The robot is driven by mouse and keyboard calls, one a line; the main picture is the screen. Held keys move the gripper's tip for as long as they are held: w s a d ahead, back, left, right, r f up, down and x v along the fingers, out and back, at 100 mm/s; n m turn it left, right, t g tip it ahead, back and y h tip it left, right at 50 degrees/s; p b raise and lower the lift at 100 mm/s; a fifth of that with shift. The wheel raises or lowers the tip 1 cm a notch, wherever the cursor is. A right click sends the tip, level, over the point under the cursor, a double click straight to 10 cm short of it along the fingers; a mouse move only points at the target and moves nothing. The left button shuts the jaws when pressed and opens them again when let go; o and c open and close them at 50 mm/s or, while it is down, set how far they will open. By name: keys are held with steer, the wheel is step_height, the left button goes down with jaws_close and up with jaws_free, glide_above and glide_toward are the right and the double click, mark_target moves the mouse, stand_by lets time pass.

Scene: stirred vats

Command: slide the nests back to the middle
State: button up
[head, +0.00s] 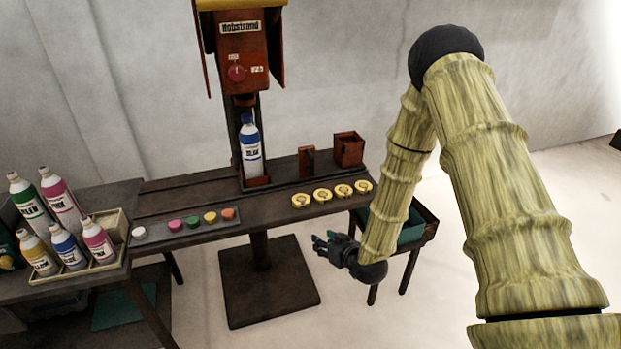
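Several yellow round pieces (332,194) with dark marks sit in a row at the front right of the dark bench; I cannot tell for sure whether these are the nests. A blue-and-white bottle (250,150) stands upright in a small red-brown holder (257,182) under the tall red machine (243,50). A red-brown upright block (306,162) and an open red-brown box (348,149) stand to its right. My gripper (320,244) is low in front of the bench, below the yellow pieces and apart from them. Its dark fingers look spread and empty.
A grey strip with several coloured caps (191,223) lies at the bench's left. A side table at left bears a pale crate (118,251) of bottles. A small table with a teal inside (411,232) stands behind my forearm. The bench's foot plate (268,290) is below.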

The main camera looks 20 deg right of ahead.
mark_target(313, 168)
steer(key=w+d+r+t, duration=0.1)
steer(key=w+r+t, duration=0.1)
steer(key=w+r, duration=0.1)
steer(key=w+d+r+t+b, duration=0.1)
steer(key=w+d+r, duration=0.1)
steer(key=w+r, duration=0.2)
steer(key=w+d+r+n+t+y+b, duration=0.1)
steer(key=w+r+t, duration=0.1)
steer(key=w+r, duration=0.2)
steer(key=shift+w+d+r+t, duration=0.15)
steer(key=shift+r, duration=0.4)
steer(key=shift+w+d+r+t, duration=0.1)
steer(key=shift+d+r+t, duration=0.05)
steer(key=shift+r, duration=0.35)
steer(key=p+x, duration=0.1)
steer(key=x, duration=0.9)
steer(key=shift+w+a+p, duration=0.2)
steer(key=shift+p, duration=0.2)
jaws_close()
